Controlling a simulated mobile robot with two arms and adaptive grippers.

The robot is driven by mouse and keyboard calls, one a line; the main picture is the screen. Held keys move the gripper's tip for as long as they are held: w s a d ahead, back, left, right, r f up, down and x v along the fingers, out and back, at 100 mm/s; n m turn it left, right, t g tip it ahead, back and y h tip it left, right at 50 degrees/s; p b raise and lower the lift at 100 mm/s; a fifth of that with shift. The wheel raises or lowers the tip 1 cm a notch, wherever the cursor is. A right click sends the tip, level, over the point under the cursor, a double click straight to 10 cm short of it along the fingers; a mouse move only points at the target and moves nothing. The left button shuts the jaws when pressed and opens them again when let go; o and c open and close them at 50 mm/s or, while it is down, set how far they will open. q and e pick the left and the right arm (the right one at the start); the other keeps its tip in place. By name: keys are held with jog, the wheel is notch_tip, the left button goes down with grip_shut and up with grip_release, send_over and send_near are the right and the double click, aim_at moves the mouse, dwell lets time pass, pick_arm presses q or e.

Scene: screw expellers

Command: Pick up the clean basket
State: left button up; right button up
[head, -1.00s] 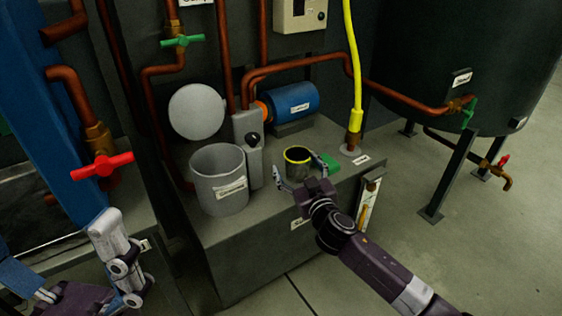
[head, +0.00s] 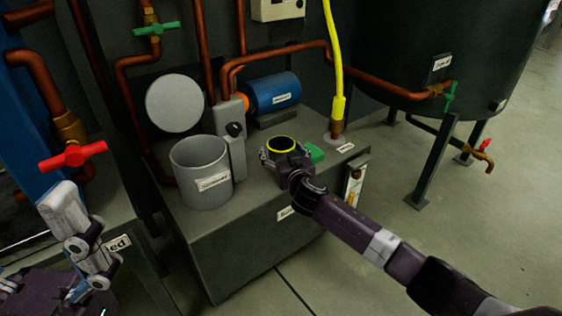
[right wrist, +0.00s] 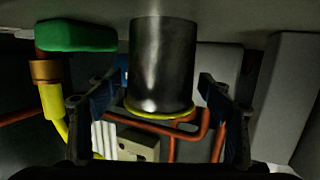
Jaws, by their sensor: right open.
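The basket, a small dark cylinder with a yellow rim (head: 281,144), stands upright on the grey block-shaped bench. In the right wrist view the dark basket (right wrist: 162,65) appears upside down, between the two fingers. My right gripper (head: 283,155) is open, with a finger on each side of the basket. Gaps show between the fingers (right wrist: 160,100) and its wall, and the gripper hides its lower front in the head view. My left gripper (head: 80,240) is at the lower left, away from the basket; its jaw state is unclear.
A larger grey bucket (head: 201,178) with a label stands left of the basket. A green block (head: 315,152) lies close on the right. A blue motor (head: 272,92), copper pipes and a yellow hose (head: 333,60) are behind. A dark tank (head: 440,50) stands at the right.

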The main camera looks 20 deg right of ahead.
jog(key=shift+w, duration=0.35)
jog(key=c, duration=1.2)
jog(key=shift+c, duration=0.7)
jog(key=shift+r, duration=0.15)
